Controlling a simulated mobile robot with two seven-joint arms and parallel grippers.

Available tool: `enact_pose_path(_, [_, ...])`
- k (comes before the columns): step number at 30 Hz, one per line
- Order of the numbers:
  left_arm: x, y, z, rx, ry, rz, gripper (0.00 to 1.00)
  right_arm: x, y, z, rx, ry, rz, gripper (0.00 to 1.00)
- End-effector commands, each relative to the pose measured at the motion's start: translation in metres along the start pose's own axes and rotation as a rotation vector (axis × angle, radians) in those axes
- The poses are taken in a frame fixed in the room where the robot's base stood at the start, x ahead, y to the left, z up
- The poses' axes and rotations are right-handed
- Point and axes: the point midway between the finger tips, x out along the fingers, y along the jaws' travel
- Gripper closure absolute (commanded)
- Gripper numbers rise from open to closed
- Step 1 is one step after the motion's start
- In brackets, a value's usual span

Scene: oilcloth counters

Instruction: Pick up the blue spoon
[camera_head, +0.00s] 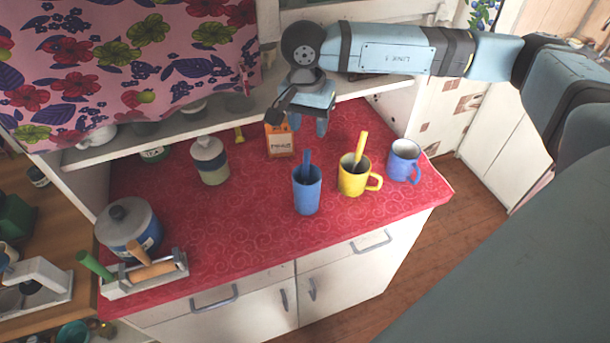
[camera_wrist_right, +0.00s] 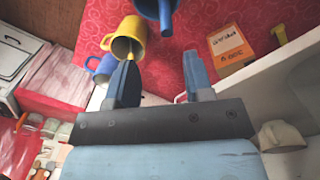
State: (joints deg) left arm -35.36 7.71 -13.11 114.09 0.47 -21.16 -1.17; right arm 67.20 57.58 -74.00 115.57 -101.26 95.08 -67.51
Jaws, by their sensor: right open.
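The blue spoon (camera_head: 307,162) stands handle up in a blue cup (camera_head: 307,193) on the red counter. In the right wrist view the blue spoon (camera_wrist_right: 165,17) shows at the top edge, in the blue cup (camera_wrist_right: 147,8), which is partly cut off. My right gripper (camera_head: 309,124) is above the back of the counter, behind the blue cup, near an orange box (camera_head: 281,141). Its two fingers (camera_wrist_right: 160,70) are apart with nothing between them. The spoon's lower end is hidden inside the cup. My left gripper is not in view.
A yellow mug (camera_head: 352,181) with a yellow spoon (camera_head: 361,147) stands right of the blue cup, then a blue mug (camera_head: 404,163). A shelf (camera_head: 150,137) runs along the back. A white lidded jar (camera_head: 210,162) and a large pot (camera_head: 130,228) stand left. The counter's front middle (camera_head: 240,225) is clear.

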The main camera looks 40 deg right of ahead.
Motion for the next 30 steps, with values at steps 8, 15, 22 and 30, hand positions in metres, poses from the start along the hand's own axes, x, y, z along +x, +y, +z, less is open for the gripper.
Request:
enact_pose_path(8, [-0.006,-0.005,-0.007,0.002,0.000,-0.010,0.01,0.041,-0.001,0.001,0.001,-0.003,0.000,0.53])
enact_pose_path(15, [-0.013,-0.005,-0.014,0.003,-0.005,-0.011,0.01,0.060,-0.005,0.001,0.000,-0.004,0.001,0.53])
enact_pose_path(22, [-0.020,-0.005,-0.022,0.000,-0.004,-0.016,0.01,0.092,-0.008,0.001,0.000,-0.004,-0.001,0.53])
enact_pose_path(30, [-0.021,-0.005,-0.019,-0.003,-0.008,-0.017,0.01,0.098,-0.009,0.000,0.001,-0.003,-0.002,0.53])
